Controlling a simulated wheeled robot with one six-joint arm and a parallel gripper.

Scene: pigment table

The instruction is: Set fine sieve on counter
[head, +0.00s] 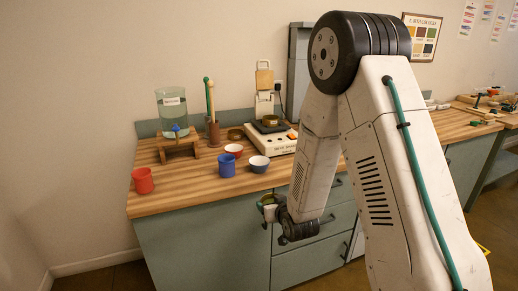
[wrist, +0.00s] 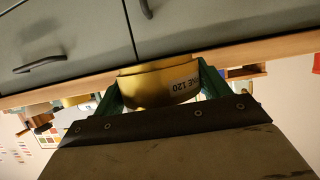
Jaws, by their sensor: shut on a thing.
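My gripper (wrist: 160,84) is shut on the fine sieve (wrist: 158,88), a round brass ring with a white label of which "NE 120" shows. Its green fingers press on both sides of the ring. In the head view my gripper (head: 268,207) is low, in front of the cabinet drawers and below the counter's front edge; the sieve is small and mostly hidden there. The wooden counter (head: 190,192) runs along the wall on green-grey cabinets.
The front-left counter is clear. Drawer handles (head: 332,217) stick out.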

